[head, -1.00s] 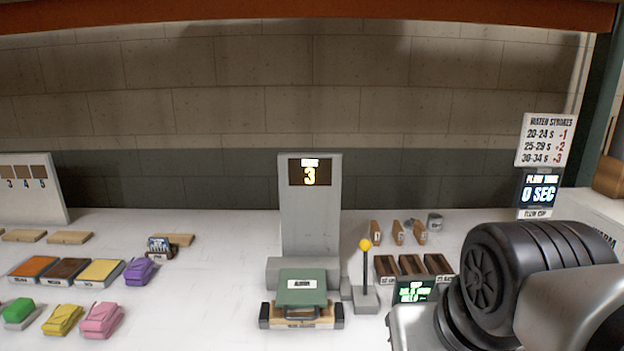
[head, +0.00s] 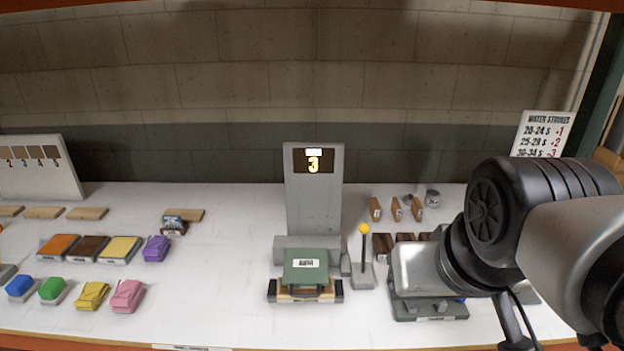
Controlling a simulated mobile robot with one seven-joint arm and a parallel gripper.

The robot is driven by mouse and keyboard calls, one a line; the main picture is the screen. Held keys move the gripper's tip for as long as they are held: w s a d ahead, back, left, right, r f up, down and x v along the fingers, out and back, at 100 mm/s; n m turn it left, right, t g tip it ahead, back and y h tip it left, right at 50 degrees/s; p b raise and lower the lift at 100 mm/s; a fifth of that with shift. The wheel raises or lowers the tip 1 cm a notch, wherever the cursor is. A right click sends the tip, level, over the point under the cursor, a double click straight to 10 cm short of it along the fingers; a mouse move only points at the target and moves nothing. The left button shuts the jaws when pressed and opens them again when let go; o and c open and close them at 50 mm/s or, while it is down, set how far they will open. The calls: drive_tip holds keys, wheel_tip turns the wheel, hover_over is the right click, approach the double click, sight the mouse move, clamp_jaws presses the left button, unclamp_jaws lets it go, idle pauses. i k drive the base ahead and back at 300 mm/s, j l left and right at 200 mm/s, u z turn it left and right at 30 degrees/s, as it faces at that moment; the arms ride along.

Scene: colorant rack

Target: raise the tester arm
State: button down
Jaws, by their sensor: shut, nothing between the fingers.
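The tester stands near the middle of the white bench, with a tall grey panel (head: 313,205) whose lit display shows 3. A green labelled block (head: 305,268) lies level and low in front of the panel, over a base (head: 290,294) with wood-coloured and dark parts; I take it for the tester arm. My arm fills the lower right, apart from the tester in the picture. I cannot make out my gripper's fingertips.
Orange, brown and yellow trays (head: 88,248) and several coloured blocks (head: 92,295) lie at left. Small wooden pieces (head: 396,209) and a grey cup (head: 432,198) stand behind my arm. A dark green device (head: 430,312) is partly hidden by it. Bench between coloured blocks and tester is clear.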

sight(302, 266)
drive_tip(key=k+u, duration=0.2)
drive_tip(key=u, duration=0.2)
drive_tip(key=k+l+u, duration=0.2)
drive_tip(key=u, duration=0.25)
drive_tip(key=j+z, duration=0.1)
drive_tip(key=z, duration=0.15)
drive_tip(key=i+j, duration=0.05)
